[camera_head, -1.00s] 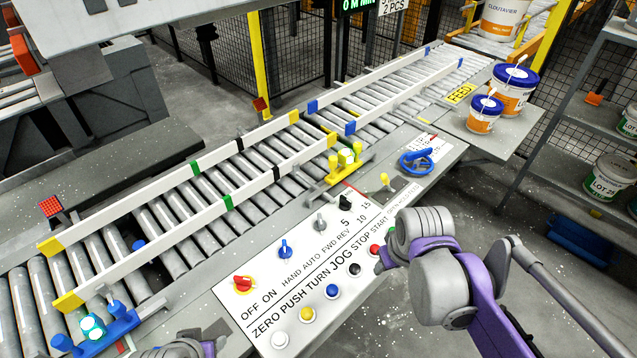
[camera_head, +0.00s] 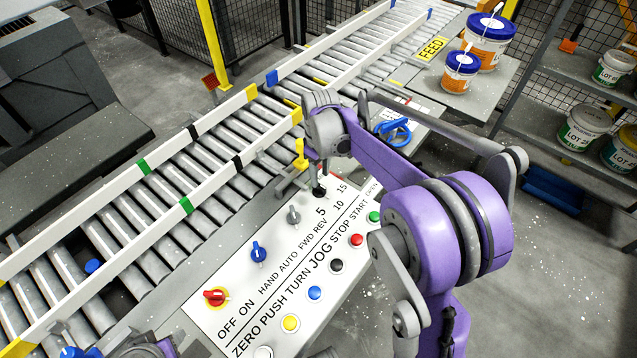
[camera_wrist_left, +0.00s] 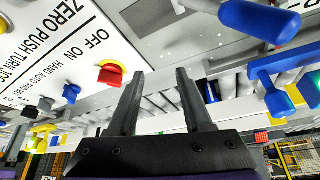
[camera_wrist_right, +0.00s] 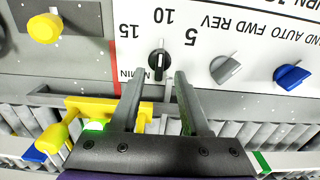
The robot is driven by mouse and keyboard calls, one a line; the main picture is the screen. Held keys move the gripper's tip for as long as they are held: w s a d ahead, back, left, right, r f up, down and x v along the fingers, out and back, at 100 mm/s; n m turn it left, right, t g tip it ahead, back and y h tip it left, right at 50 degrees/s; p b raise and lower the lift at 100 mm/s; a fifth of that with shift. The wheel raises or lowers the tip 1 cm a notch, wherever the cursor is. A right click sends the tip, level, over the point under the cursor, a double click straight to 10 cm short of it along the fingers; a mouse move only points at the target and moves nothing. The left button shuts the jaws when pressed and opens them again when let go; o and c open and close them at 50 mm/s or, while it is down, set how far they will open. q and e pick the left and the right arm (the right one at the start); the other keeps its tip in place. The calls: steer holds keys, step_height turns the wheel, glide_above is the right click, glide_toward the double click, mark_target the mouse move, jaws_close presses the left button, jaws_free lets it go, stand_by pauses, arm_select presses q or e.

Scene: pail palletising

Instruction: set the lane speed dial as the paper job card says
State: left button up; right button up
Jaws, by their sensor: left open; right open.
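The speed dial is a small black knob (camera_head: 319,190) on the white control panel (camera_head: 240,312), with 5, 10 and 15 printed around it. In the right wrist view the dial (camera_wrist_right: 158,63) lies just beyond and between the fingertips of my right gripper (camera_wrist_right: 160,77), which is open. A pale line shows on the knob, but I cannot tell its exact setting. No job card can be read in these views.
A grey knob (camera_head: 293,214), a blue knob (camera_head: 257,252) and a row of coloured buttons (camera_head: 315,293) share the panel. A yellow handle (camera_head: 300,155) stands near my right gripper. The roller conveyor (camera_head: 150,215) runs alongside. Pails (camera_head: 489,40) stand at the upper right.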

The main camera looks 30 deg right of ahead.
mark_target(320, 185)
steer(key=shift+f, duration=2.4)
jaws_close()
